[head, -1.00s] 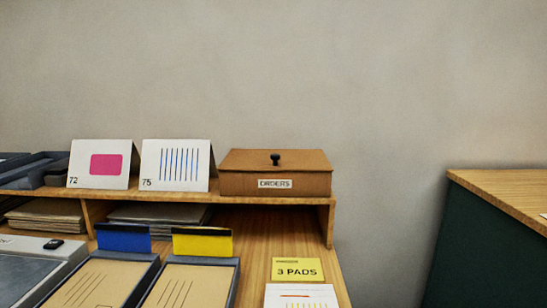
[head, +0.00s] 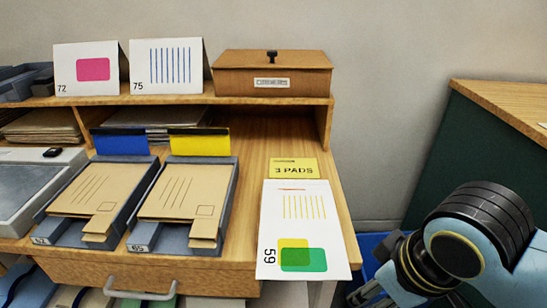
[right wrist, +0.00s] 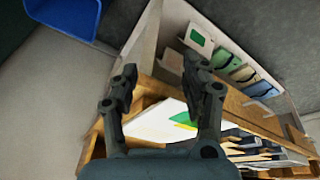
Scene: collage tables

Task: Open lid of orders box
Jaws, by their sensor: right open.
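The orders box (head: 240,84) is a brown box with a label on its front, standing on the raised shelf in the head view. Its lid (head: 300,60) is shut and carries a dark knob (head: 272,56) on top. My right arm comes in at the lower right of the head view, well away from the box, and its gripper is not clearly seen there. In the right wrist view my right gripper (right wrist: 163,95) is open with nothing between its fingers. The box cannot be made out in that view. My left gripper is not in view.
Cards 72 (head: 88,69) and 75 (head: 168,66) stand left of the box on the shelf (head: 180,99). Below are two trays with brown folders, a yellow note (head: 293,168) and card 59 (head: 305,230). A green cabinet (head: 445,150) stands at right, with a gap between.

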